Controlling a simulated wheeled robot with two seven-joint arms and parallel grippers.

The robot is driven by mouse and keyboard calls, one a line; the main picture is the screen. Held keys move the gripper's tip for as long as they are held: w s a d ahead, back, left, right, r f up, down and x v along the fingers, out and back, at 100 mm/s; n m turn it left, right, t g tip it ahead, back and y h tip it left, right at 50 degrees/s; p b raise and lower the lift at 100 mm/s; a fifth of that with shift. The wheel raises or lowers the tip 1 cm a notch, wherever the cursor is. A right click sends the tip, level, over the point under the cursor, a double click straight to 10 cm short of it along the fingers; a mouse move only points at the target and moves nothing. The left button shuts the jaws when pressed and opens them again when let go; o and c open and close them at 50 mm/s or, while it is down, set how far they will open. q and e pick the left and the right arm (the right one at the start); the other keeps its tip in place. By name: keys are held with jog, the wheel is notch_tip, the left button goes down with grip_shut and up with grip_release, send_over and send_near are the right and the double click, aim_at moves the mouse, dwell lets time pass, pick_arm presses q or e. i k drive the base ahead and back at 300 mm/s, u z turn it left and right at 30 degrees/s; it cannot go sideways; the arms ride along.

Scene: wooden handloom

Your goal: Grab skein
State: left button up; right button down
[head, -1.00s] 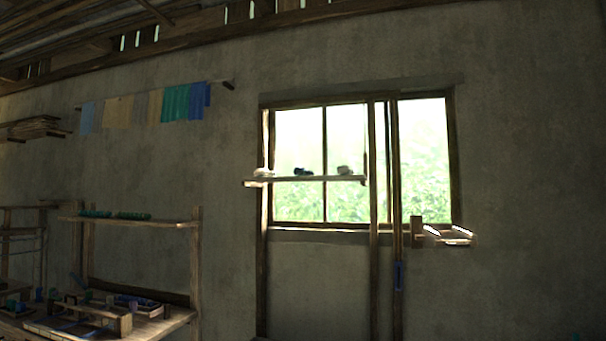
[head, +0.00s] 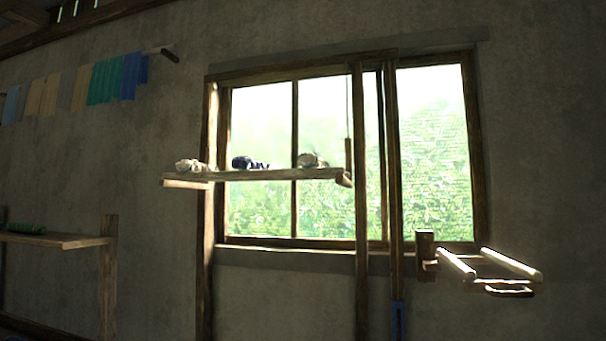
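Three small skeins lie in a row on a wooden shelf (head: 270,175) in front of the window. The left one is a pale cream skein (head: 191,165), the middle one is a dark blue skein (head: 248,163), and the right one is a greyish-beige skein (head: 310,160). They lie apart from each other. Neither of my grippers shows in the head view, and nothing touches the skeins.
A wooden rack with two pale rods (head: 490,264) sticks out from the wall at the right. Upright posts (head: 361,220) stand in front of the window (head: 430,160). A lower shelf (head: 55,240) with a green item is at the left. Coloured cloths (head: 105,80) hang on the left wall.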

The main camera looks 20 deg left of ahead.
aim_at(247, 162)
jog(key=u, duration=0.4)
jog(key=i, duration=1.7)
jog(key=u, duration=0.55)
